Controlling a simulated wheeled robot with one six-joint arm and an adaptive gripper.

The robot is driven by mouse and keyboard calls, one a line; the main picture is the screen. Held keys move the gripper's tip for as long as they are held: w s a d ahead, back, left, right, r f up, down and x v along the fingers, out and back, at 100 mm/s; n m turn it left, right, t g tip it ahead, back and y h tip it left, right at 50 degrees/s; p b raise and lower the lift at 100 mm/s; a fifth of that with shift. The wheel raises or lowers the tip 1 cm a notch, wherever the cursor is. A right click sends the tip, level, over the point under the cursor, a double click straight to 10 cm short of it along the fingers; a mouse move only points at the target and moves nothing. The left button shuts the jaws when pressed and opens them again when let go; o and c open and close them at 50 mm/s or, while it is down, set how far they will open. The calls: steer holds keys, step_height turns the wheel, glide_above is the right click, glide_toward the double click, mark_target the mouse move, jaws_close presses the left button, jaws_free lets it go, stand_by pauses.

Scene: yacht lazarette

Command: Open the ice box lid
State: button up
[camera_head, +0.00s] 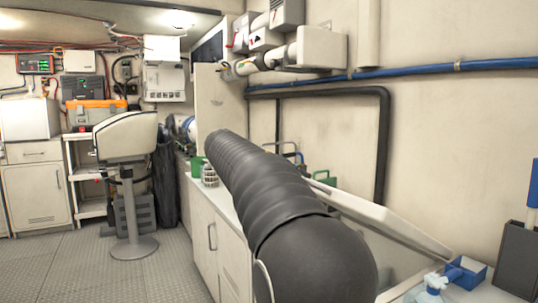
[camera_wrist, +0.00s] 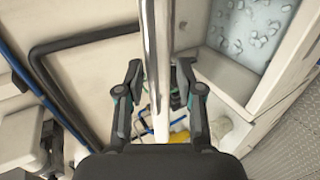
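The ice box lid (camera_head: 385,218) is a pale slab, raised and tilted, behind my dark ribbed arm in the head view. In the wrist view the lid (camera_wrist: 157,40) shows nearly edge-on as an upright strip. The open ice box (camera_wrist: 283,85) is right of it, with ice (camera_wrist: 250,32) inside. My gripper (camera_wrist: 158,78) has its two fingers spread, one on each side of the strip, with small gaps visible. It does not appear to grip the lid. My arm hides the gripper in the head view.
A blue holder (camera_head: 466,272) and a spray bottle (camera_head: 432,286) stand at the lower right. A blue pipe (camera_head: 400,73) and a black pipe (camera_head: 384,140) run along the wall. A seat (camera_head: 127,137) stands left, with open floor (camera_head: 70,270) before it.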

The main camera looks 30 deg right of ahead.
steer(key=a+r, duration=0.9)
steer(key=a, duration=0.1)
steer(key=shift+s+a+r, duration=0.2)
steer(key=shift+a+r, duration=0.05)
steer(key=shift+r, duration=0.05)
stand_by(1.2)
steer(key=shift+f, duration=0.25)
steer(key=c, duration=0.6)
steer(key=f+b, duration=0.3)
steer(key=f, duration=0.1)
steer(key=f+n+h+b, duration=0.1)
steer(key=f+b, duration=0.1)
steer(key=f, duration=0.2)
steer(key=f+n+g+h+b, duration=0.1)
steer(key=f+b, duration=0.2)
steer(key=f, duration=0.1)
steer(key=shift+w+d+f+b, duration=0.15)
steer(key=shift+w+f+b, duration=0.1)
steer(key=shift+b, duration=0.1)
jaws_close()
step_height(320, 180, down, 8)
steer(key=w+n+h+b, duration=0.1)
steer(key=n+h+b, duration=0.35)
steer(key=n, duration=0.55)
steer(key=w+d+r+n+t+h, duration=0.1)
steer(key=d+r+n+h, duration=0.1)
steer(key=d+r+n, duration=0.4)
steer(key=shift+d, duration=2.85)
